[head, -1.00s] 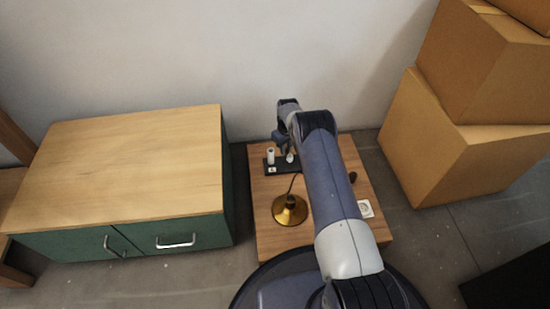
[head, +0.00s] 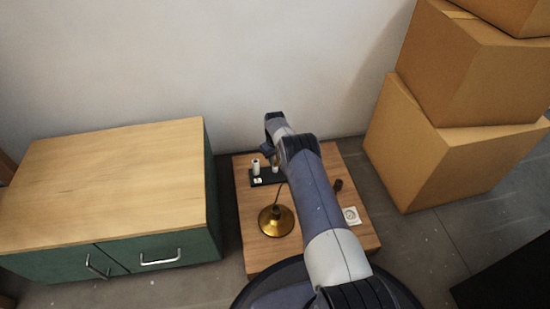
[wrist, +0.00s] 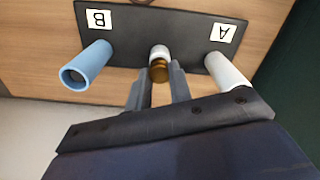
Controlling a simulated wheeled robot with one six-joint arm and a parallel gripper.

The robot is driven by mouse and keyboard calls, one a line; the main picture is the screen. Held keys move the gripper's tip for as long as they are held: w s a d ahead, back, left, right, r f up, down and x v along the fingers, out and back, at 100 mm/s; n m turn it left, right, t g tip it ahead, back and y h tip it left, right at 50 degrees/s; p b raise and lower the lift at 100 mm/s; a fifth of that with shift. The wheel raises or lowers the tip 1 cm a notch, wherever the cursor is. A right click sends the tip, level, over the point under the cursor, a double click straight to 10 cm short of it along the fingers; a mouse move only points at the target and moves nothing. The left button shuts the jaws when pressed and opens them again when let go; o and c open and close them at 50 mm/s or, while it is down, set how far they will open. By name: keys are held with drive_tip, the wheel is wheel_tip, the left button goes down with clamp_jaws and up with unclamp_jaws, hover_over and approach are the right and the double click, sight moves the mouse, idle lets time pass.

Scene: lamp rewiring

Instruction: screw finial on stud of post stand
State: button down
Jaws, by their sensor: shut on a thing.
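The post stand is a black plate (wrist: 130,35) on the wooden table, labelled A and B. A blue hollow post (wrist: 87,66) stands by B and a white post (wrist: 226,70) by A. Between them is a short white post (wrist: 159,52), with the brass finial (wrist: 159,71) at its end in the wrist view. My gripper (wrist: 160,80) is shut on the finial, one finger on each side. The stud and its threads are hidden, so I cannot tell how far the finial sits on it. In the head view my gripper (head: 271,152) is over the stand (head: 258,181).
A brass lamp base (head: 276,221) with a thin dark stem stands nearer on the table (head: 260,255). A white square item (head: 350,215) and a small dark object (head: 337,185) lie right. A green cabinet (head: 215,200) is left, cardboard boxes (head: 430,150) right, wall behind.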

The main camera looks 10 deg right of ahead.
drive_tip(key=shift+f, duration=0.15)
idle(0.7)
drive_tip(key=c, duration=1.9)
unclamp_jaws()
clamp_jaws()
drive_tip(key=m, duration=0.3)
drive_tip(key=shift+m, duration=0.3)
drive_tip(key=m, duration=0.4)
drive_tip(key=shift+m, duration=0.3)
